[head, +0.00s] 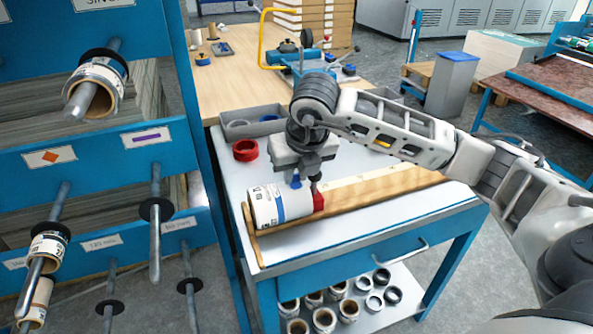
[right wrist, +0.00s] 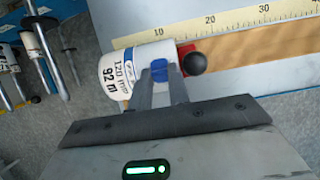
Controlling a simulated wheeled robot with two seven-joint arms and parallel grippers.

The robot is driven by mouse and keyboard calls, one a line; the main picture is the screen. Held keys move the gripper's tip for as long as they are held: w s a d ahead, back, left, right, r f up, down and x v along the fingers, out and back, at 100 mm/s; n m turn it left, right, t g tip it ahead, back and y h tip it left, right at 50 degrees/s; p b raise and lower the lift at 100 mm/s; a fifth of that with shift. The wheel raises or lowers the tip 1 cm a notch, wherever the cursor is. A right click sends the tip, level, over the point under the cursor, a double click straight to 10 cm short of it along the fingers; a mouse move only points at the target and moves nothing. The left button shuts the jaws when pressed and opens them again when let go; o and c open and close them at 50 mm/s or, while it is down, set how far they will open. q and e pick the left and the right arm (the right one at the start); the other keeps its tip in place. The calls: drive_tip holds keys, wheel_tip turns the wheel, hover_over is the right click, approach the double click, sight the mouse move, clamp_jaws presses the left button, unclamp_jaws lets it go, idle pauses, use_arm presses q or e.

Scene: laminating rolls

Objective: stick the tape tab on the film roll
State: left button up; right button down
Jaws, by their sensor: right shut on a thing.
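The white film roll (head: 280,206) lies on its side at the left end of a wooden trough on the bench, its printed label also showing in the right wrist view (right wrist: 118,76). My right gripper (right wrist: 160,76) points down over the roll, its fingers close together on a small blue tab (right wrist: 159,66). The blue tab also shows in the head view (head: 296,181), at the roll's upper right part. I cannot tell whether it touches the film. My left gripper is out of view.
A red block (head: 318,200) with a black knob (right wrist: 195,63) stands at the roll's right end. A ruler (right wrist: 190,31) runs along the trough. A red ring (head: 245,150) and grey bins lie behind. A blue rack (head: 110,165) with pegs stands left.

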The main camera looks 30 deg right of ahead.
drive_tip(key=c, duration=1.3)
unclamp_jaws()
drive_tip(key=shift+f, duration=0.1)
drive_tip(key=shift+o, duration=0.2)
